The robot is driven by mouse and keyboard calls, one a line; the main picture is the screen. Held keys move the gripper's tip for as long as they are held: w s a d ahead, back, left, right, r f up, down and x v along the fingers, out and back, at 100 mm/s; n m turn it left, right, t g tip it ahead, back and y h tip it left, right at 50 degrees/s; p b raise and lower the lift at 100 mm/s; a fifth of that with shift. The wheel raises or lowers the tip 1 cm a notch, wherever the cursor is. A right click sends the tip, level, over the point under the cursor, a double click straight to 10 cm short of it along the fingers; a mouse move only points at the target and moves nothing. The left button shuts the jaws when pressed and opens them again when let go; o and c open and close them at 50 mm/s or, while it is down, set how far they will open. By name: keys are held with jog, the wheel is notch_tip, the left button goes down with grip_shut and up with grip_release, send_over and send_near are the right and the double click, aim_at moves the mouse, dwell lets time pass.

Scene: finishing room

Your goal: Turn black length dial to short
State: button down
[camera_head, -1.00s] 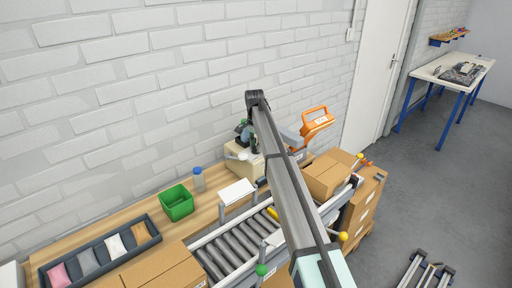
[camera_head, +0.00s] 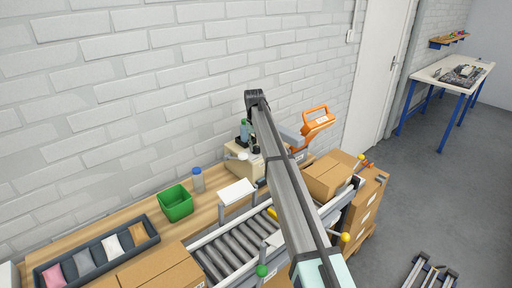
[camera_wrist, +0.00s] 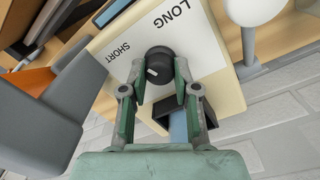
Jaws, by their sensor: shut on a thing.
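The black length dial (camera_wrist: 159,62) is a round knob on a cream machine panel (camera_wrist: 212,68) in the wrist view. The word LONG (camera_wrist: 172,18) is printed above the dial. My gripper (camera_wrist: 158,82) has its two green-grey fingers shut on the dial, one on each side. In the head view the cream machine (camera_head: 243,167) stands on the bench by the wall, partly behind my arm. The dial cannot be made out there.
Cardboard boxes (camera_head: 330,176) and a roller conveyor (camera_head: 226,252) lie in front.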

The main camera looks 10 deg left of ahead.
aim_at(255, 147)
jog(key=shift+s+n, duration=0.1)
jog(key=shift+n, duration=2.2)
jog(key=c, duration=0.8)
grip_release()
jog(key=shift+c, duration=0.2)
notch_tip(255, 147, up, 12)
jog(key=shift+a, duration=0.15)
jog(key=shift+s, duration=0.1)
